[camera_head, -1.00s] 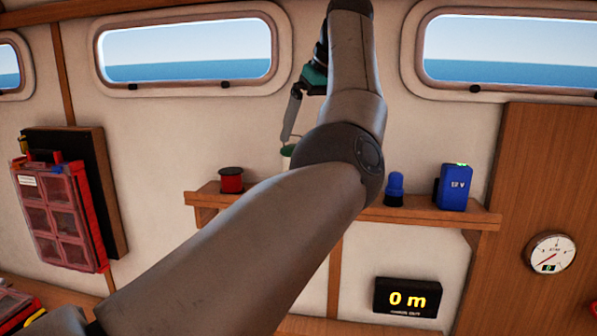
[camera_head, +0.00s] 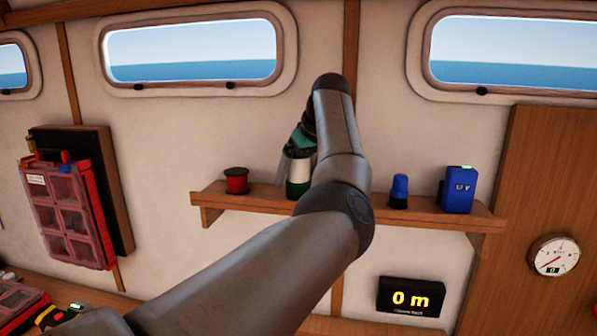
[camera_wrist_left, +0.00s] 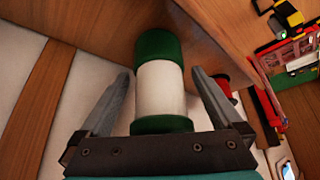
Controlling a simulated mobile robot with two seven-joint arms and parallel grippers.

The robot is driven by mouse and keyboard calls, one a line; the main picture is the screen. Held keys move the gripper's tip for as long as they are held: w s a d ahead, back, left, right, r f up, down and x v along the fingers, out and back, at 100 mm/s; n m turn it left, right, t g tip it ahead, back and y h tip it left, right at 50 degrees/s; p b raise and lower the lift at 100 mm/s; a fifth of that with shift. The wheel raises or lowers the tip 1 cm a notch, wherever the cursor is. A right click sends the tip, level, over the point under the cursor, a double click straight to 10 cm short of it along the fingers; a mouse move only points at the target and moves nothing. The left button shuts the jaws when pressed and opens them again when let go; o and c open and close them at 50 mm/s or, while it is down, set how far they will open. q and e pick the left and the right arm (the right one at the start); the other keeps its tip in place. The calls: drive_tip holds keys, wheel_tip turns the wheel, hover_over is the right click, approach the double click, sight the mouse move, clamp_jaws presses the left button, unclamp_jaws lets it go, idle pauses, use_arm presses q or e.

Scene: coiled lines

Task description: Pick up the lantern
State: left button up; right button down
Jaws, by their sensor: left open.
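The lantern (camera_head: 299,172) has a white middle between green ends and stands on the wooden wall shelf, partly hidden by my left arm in the head view. In the left wrist view the lantern (camera_wrist_left: 160,85) sits between the two fingers of my left gripper (camera_wrist_left: 163,88). The fingers are spread, with a visible gap on both sides of it. In the head view my left gripper (camera_head: 298,150) is at the lantern, its fingers mostly hidden by the arm. My right gripper is not in view.
On the shelf (camera_head: 440,213) a red spool (camera_head: 236,181) stands left of the lantern. A blue bottle-like item (camera_head: 399,191) and a blue 12 V box (camera_head: 457,190) stand to the right. A red organiser (camera_head: 70,215) hangs on the left wall.

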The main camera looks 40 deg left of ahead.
use_arm(q)
drive_tip(key=c, duration=1.5)
clamp_jaws()
drive_tip(key=shift+r, duration=0.15)
